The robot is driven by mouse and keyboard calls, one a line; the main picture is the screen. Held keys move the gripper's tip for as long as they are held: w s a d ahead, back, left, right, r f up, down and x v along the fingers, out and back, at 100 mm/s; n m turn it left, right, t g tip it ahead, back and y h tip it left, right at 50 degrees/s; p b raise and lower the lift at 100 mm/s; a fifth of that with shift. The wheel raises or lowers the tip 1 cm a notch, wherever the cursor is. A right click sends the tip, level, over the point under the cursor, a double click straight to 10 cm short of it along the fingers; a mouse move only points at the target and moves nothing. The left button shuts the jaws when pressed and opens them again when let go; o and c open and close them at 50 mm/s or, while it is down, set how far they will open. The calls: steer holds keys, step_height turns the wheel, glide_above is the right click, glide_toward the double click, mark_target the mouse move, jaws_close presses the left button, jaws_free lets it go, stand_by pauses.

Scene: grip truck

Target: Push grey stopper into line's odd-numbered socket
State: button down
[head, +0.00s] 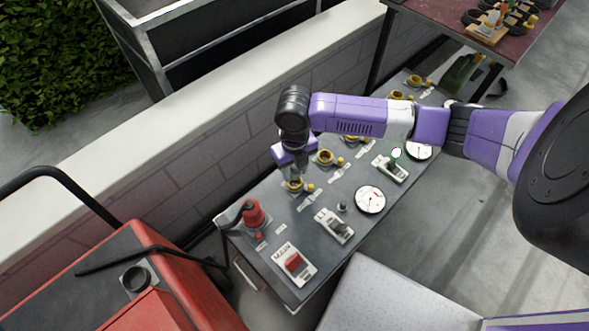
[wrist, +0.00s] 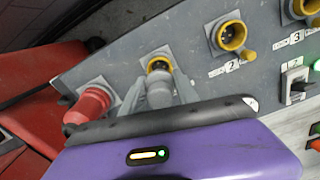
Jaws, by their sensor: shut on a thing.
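My gripper (head: 295,172) points down over the nearest yellow socket (head: 293,185) of the row on the grey panel. In the wrist view, my gripper (wrist: 159,98) is shut on the grey stopper (wrist: 160,88), with a finger on each side. The stopper's far end is at the mouth of the yellow socket (wrist: 158,63), roughly in line with it. Part of the dark inside still shows above the stopper; I cannot tell how deep it sits. This socket's number is hidden. The sockets to its right are labelled 2 (wrist: 229,36) and 3 (wrist: 304,8).
A red plug (head: 254,214) stands on the panel (head: 262,255) left of the gripper. Switches (head: 334,226) and a gauge (head: 370,199) lie along the panel's front side. A block wall (head: 222,150) runs behind it. A red machine (head: 165,285) stands at the left.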

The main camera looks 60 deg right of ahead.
mark_target(294, 176)
steer(key=shift+r, duration=0.3)
steer(key=shift+f, duration=0.15)
steer(key=shift+f, duration=0.4)
steer(key=shift+f+b, duration=0.2)
steer(key=shift+b, duration=0.25)
steer(key=shift+f, duration=0.3)
steer(key=shift+f+b, duration=0.8)
steer(key=shift+f, duration=0.2)
stand_by(1.6)
steer(key=shift+r, duration=0.1)
steer(key=shift+r+p, duration=1.7)
steer(key=shift+r, duration=0.25)
steer(key=shift+f, duration=0.15)
